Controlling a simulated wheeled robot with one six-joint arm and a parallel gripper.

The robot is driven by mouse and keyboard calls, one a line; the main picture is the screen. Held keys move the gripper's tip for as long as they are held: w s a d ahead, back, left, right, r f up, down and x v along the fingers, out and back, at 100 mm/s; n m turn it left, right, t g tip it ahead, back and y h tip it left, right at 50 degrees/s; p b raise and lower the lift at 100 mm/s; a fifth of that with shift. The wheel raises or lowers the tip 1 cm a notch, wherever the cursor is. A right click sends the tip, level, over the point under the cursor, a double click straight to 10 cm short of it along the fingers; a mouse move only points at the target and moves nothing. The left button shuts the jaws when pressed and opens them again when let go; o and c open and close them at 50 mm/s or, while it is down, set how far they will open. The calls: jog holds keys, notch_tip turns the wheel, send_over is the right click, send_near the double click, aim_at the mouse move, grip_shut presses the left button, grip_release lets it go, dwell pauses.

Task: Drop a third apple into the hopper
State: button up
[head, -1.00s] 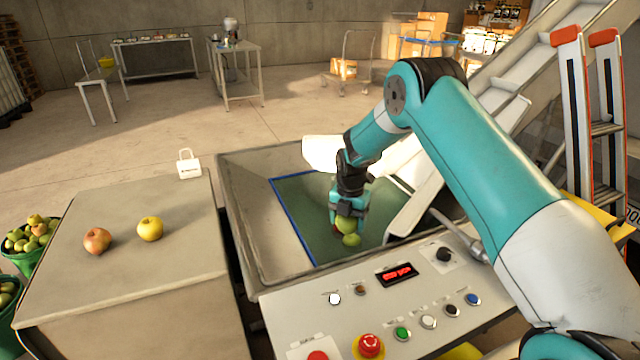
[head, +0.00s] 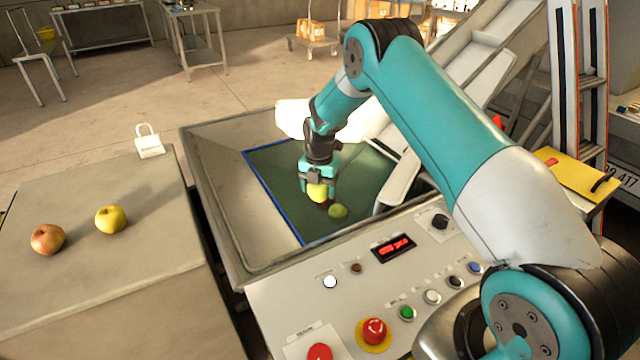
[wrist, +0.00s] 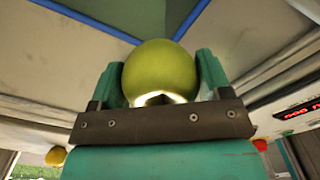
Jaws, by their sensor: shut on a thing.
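My gripper (head: 318,188) points down inside the hopper (head: 215,190), above its green floor (head: 275,165). It is shut on a yellow-green apple (head: 317,194). In the wrist view the held apple (wrist: 160,70) sits between the two teal fingers of my gripper (wrist: 160,85). Another green apple (head: 338,211) lies on the hopper floor, just right of and below the held one in the head view. A small dark red patch shows beside it, too small to identify. A reddish apple (head: 47,240) and a yellow apple (head: 110,219) lie on the table at left.
The control panel (head: 375,285) with buttons, a red display (head: 393,247) and a red stop button (head: 374,331) borders the hopper in front. A white padlock (head: 149,140) stands on the table's back edge. A pale inclined chute (head: 480,80) and a ladder (head: 578,80) stand right.

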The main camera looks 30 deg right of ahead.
jog(key=shift+f, duration=0.45)
jog(key=o, duration=1.1)
jog(key=shift+c, duration=0.2)
jog(key=shift+r, duration=0.1)
notch_tip(320, 180, up, 17)
jog(key=b, duration=0.1)
jog(key=shift+r, duration=0.15)
